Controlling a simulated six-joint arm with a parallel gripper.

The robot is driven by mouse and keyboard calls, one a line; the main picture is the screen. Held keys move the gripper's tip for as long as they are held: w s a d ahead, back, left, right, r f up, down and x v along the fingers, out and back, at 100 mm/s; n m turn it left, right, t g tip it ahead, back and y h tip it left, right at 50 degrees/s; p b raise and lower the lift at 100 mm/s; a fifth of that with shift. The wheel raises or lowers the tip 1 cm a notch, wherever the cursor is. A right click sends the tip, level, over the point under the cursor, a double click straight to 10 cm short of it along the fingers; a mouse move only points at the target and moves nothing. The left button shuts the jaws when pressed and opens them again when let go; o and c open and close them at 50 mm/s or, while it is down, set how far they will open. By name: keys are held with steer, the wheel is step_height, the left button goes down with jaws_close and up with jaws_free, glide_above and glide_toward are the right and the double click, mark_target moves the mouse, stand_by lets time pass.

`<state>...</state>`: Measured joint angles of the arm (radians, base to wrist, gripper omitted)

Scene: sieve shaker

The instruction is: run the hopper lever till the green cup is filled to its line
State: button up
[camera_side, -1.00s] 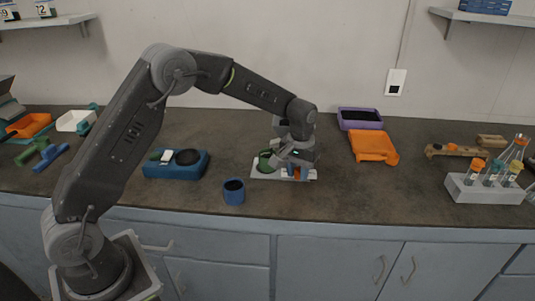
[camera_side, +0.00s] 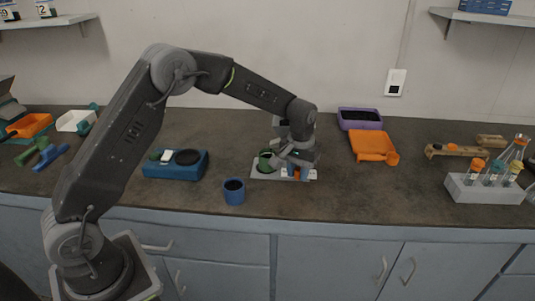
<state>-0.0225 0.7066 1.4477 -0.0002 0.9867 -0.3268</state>
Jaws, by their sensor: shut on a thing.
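The green cup (camera_side: 264,161) stands on the left part of a pale base plate (camera_side: 262,175), on the bench in front of my arm. My gripper (camera_side: 284,155) is low over this plate, just right of the cup. It is shut on what looks like the hopper lever; the lever itself is mostly hidden by the gripper. Small orange (camera_side: 297,174) and blue (camera_side: 305,173) parts show below my gripper at the plate's right end. The hopper is largely hidden behind my wrist. The cup's line and fill level are too small to read.
A blue cup (camera_side: 234,191) with dark contents stands in front of the plate. A blue scale (camera_side: 165,171) is to the left. An orange scoop tray (camera_side: 372,147) and a purple tray (camera_side: 345,124) lie behind right. A tube rack (camera_side: 485,190) stands far right.

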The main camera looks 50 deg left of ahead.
steer(key=shift+s+a, duration=0.35)
steer(key=shift+a, duration=0.25)
steer(key=shift+s+a, duration=0.3)
steer(key=shift+a, duration=0.3)
steer(key=o, duration=1.4)
steer(key=shift+c, duration=0.2)
step_height(320, 180, up, 7)
